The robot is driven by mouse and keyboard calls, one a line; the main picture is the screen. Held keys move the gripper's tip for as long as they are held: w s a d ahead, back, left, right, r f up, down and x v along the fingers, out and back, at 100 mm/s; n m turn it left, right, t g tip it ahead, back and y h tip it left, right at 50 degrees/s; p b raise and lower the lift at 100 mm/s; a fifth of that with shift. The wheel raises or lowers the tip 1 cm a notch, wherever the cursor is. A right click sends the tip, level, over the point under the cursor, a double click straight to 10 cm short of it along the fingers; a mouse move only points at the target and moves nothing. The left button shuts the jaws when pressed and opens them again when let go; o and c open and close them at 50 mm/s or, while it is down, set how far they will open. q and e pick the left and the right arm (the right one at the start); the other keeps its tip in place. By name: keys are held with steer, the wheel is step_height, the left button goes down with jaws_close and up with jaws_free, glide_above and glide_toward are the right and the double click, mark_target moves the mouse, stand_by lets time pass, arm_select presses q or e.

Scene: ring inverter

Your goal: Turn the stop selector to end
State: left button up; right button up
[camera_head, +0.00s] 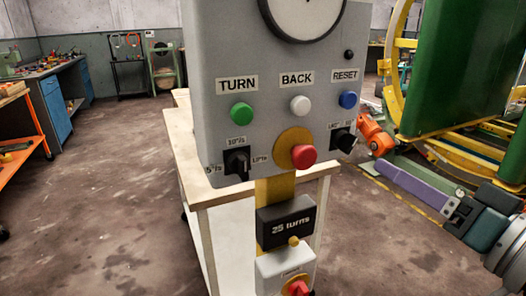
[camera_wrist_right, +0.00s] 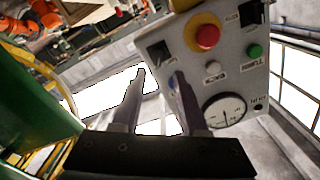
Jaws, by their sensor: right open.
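The stop selector (camera_head: 343,140) is a black knob on the lower right of the grey control panel (camera_head: 215,110), below the blue RESET button. Its label reads 180° on the left; the right part is too small to read surely. It also shows in the right wrist view (camera_wrist_right: 158,52), where the panel appears upside down. My right gripper (camera_head: 380,166) is to the right of and below the selector, apart from it. In the right wrist view its two fingers (camera_wrist_right: 160,76) are spread, with nothing between them. My left gripper is not in view.
The panel also holds a green TURN button (camera_head: 241,113), a white BACK button (camera_head: 300,105), a red stop button (camera_head: 303,156) and a speed selector (camera_head: 237,163). A "25 turns" box (camera_head: 285,222) hangs below. A large green and yellow machine (camera_head: 465,70) stands at the right.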

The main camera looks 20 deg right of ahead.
mark_target(352, 147)
steer(key=w, duration=0.9)
steer(key=shift+a+b, duration=0.2)
steer(key=shift+b, duration=0.1)
jaws_close()
